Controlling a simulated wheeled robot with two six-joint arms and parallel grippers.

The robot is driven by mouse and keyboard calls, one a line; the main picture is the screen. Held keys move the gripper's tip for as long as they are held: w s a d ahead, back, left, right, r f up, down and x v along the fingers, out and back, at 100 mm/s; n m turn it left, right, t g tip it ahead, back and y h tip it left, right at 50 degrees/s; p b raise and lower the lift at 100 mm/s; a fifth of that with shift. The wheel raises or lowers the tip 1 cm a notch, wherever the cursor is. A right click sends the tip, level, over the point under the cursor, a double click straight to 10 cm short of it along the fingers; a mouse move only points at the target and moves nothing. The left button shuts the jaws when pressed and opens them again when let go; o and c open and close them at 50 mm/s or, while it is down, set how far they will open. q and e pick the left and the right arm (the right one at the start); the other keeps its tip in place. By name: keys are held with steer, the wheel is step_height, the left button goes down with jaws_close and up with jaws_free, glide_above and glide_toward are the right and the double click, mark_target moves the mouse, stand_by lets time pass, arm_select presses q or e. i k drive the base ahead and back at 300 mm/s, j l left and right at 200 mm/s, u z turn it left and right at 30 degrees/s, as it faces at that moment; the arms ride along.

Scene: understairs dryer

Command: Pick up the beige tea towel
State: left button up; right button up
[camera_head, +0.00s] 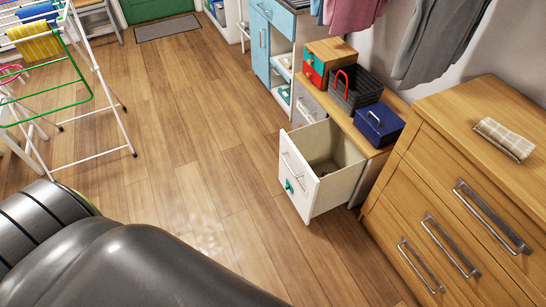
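A beige checked tea towel (505,139), folded into a flat strip, lies on top of the wooden chest of drawers (455,92) at the right of the head view. Nothing touches it. A dark grey part of my own arm fills the lower left of the picture. Neither of my grippers shows in this view.
A white drawer (313,187) stands pulled open left of the chest. A blue box (379,124), a black basket (357,88) and a wooden box (328,55) sit on the low cabinet behind it. A drying rack (116,110) stands at left. The middle floor is clear.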

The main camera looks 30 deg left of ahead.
mark_target(515, 146)
steer(key=u, duration=0.65)
steer(key=z, duration=1.35)
